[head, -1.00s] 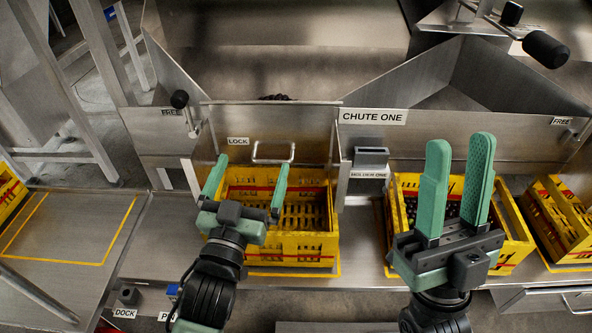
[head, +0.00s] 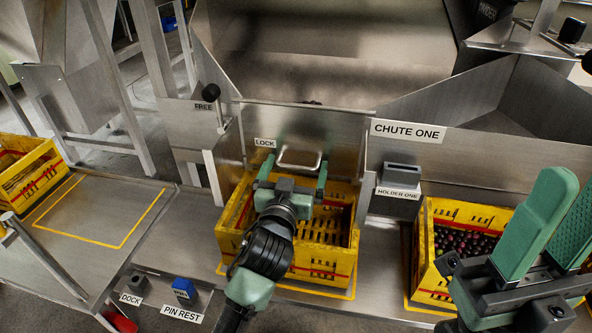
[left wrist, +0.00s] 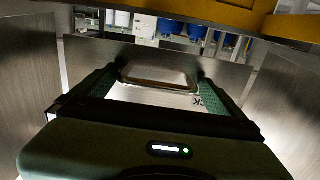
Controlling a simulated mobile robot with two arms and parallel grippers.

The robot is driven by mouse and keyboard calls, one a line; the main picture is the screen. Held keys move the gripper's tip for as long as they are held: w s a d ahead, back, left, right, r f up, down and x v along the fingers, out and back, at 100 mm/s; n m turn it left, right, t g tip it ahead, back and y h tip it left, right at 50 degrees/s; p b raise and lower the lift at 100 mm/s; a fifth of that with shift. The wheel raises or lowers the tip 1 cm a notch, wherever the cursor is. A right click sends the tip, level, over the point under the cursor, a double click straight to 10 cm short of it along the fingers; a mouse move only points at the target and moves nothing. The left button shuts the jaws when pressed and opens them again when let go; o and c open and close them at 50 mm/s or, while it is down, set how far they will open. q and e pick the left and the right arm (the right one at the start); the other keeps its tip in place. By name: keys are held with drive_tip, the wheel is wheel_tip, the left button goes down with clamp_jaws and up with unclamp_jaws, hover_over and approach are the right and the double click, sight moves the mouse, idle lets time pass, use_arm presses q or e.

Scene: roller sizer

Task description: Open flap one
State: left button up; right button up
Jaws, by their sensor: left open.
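Flap one (head: 338,133) is an upright steel plate below the chute, with a bar handle (head: 299,166) and a LOCK label beside it. My left gripper (head: 294,172) is open with its fingers either side of the handle. In the left wrist view the handle (left wrist: 160,76) shows between the two fingertips; I cannot tell whether they touch it. A black-knobbed lever (head: 211,93) stands left of the flap by a FREE label. My right gripper (head: 567,225) is at the lower right, fingers apart and empty.
A yellow crate (head: 318,271) stands below the flap, under my left arm. Another crate (head: 430,275) with dark round fruit is right of it. Holder one (head: 401,177) stands between them. A blue pin rest (head: 184,289) and a red thing (head: 119,322) are lower left. The outlined bench area is empty.

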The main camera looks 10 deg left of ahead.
use_arm(q)
drive_tip(key=shift+w, duration=0.1)
drive_tip(key=c, duration=1.8)
drive_tip(key=shift+r+p, duration=0.15)
drive_tip(key=shift+p, duration=0.5)
